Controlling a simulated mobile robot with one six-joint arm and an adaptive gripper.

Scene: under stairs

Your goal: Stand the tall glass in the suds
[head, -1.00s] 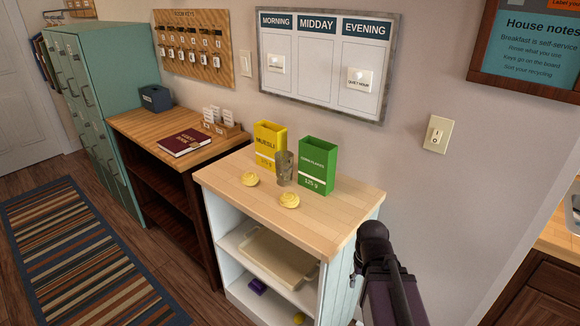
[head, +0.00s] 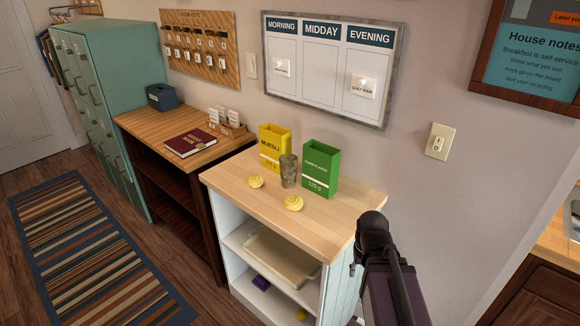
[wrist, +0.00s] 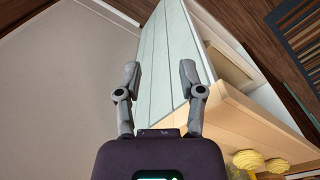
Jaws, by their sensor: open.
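A tall clear glass (head: 288,171) stands upright on the wooden top of the white shelf unit (head: 240,183), between a yellow muesli box (head: 274,150) and a green cornflakes box (head: 320,168). No suds show in any view. My gripper (wrist: 158,82) is open and empty in the wrist view, beside the pale panelled side of the unit (wrist: 172,50). In the head view my arm is at the lower right, and its fingers are not visible there.
Two yellow swirled pieces (head: 293,203) lie in front of the glass. A beige tray (head: 282,258) sits on the shelf below. A dark wooden counter edge (head: 560,245) is at the far right. A striped rug (head: 85,250) lies on the floor at left.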

